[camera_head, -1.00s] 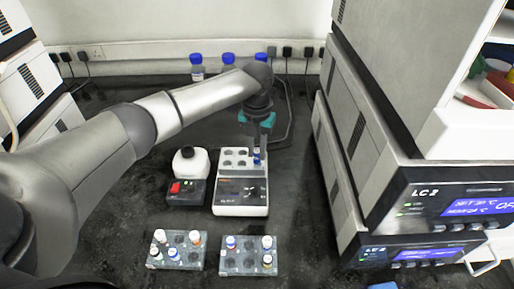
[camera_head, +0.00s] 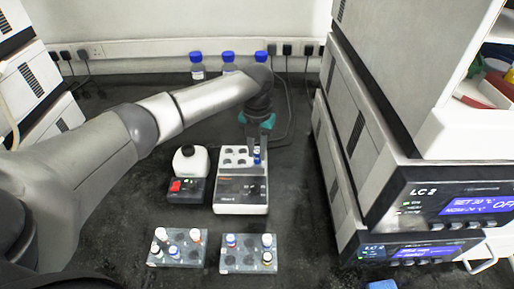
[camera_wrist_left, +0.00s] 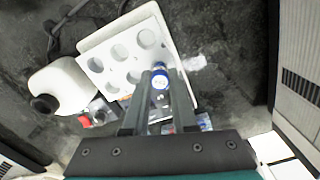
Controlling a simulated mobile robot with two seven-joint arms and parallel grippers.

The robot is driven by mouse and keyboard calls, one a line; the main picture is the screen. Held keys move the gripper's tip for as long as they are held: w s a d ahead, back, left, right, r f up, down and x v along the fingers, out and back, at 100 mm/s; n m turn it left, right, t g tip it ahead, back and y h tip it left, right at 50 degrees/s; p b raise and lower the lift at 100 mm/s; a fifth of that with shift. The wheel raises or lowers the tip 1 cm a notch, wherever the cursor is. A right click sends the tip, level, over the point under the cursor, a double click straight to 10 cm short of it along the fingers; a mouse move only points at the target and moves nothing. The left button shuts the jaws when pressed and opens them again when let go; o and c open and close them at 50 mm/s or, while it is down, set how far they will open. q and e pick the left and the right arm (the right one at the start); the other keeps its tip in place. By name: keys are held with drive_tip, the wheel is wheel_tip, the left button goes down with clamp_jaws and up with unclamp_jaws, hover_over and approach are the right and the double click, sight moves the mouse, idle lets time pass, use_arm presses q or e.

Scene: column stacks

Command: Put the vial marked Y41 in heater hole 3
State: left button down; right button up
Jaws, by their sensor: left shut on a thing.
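A small vial with a blue cap (camera_wrist_left: 161,76) is held between the fingers of my left gripper (camera_wrist_left: 163,90). In the head view the left gripper (camera_head: 257,147) points down at the front right of the heater, with the vial (camera_head: 257,158) under it. The marking is too small to read. The heater (camera_head: 241,195) is a white block with a dark front panel and two rows of round holes. In the wrist view the vial covers one end hole of the heater block (camera_wrist_left: 122,65); I cannot tell whether it is above or inside it. My right gripper is not in view.
Two racks with several capped vials, the left rack (camera_head: 185,261) and right rack (camera_head: 240,265), stand in front. LC instruments (camera_head: 420,215) stand at the right. Blue-capped bottles (camera_head: 228,62) stand behind.

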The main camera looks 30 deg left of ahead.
use_arm(q)
drive_tip(key=shift+f, duration=0.25)
idle(0.4)
drive_tip(key=shift+f, duration=0.55)
drive_tip(key=shift+c, duration=1.6)
unclamp_jaws()
drive_tip(key=shift+r+p, duration=2.8)
drive_tip(key=shift+r, duration=0.2)
